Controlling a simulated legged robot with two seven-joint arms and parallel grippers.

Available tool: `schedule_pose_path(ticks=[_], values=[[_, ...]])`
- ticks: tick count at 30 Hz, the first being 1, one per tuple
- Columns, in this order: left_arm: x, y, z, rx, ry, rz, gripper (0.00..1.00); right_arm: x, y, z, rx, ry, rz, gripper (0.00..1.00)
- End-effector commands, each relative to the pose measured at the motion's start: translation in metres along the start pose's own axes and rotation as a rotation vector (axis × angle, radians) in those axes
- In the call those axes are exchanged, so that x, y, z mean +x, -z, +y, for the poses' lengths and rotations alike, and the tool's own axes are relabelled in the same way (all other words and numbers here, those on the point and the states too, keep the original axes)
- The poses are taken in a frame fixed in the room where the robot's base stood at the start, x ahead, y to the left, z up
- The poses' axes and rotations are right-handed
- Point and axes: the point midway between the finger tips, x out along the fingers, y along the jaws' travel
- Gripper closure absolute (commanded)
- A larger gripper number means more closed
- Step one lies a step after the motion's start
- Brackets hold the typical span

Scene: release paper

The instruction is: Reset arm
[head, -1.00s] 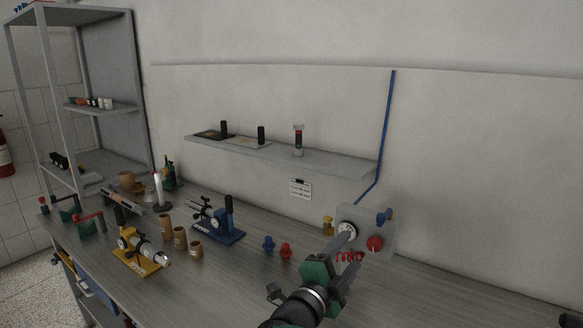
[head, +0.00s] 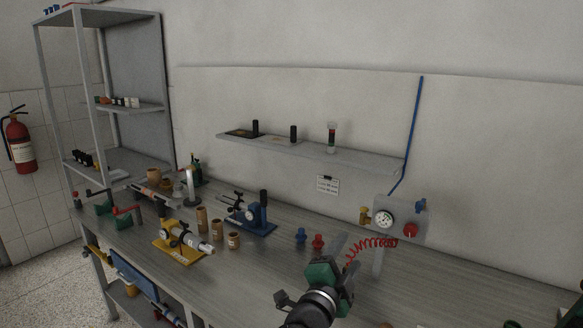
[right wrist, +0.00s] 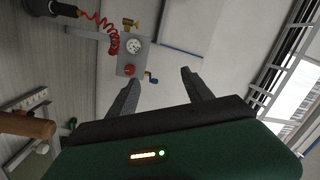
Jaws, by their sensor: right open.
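My right gripper (head: 350,262) reaches in from the bottom of the head view, above the grey workbench (head: 290,290). In the right wrist view its two dark fingers (right wrist: 160,92) stand apart with nothing between them. In the head view a grey pneumatic panel (head: 402,222) with a round gauge, a red knob and a blue valve lies behind the gripper. A red coiled hose (head: 372,243) passes just behind the gripper; the panel also shows in the right wrist view (right wrist: 131,68). My left gripper is out of view.
A blue device (head: 250,217) and a yellow device (head: 180,245) stand on the bench, with several brown cylinders (head: 202,219) between them. A wall shelf (head: 310,152) runs above. The bench front middle is clear.

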Motion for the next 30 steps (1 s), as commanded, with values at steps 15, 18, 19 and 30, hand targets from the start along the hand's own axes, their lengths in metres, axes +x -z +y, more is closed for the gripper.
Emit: schedule_pose_path(ticks=[15,18,19,30], values=[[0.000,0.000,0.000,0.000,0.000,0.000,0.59,-0.039,-0.050,0.117,-0.594,-0.006,-0.676,0.41],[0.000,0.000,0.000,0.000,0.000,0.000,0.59,-0.074,-0.043,0.175,-0.766,-0.067,-0.871,0.41],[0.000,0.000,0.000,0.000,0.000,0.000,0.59,-0.086,-0.039,0.193,-0.814,-0.089,-0.930,0.41],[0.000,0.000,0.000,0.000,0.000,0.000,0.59,-0.210,0.042,0.333,-1.185,-0.338,-1.426,0.41]])
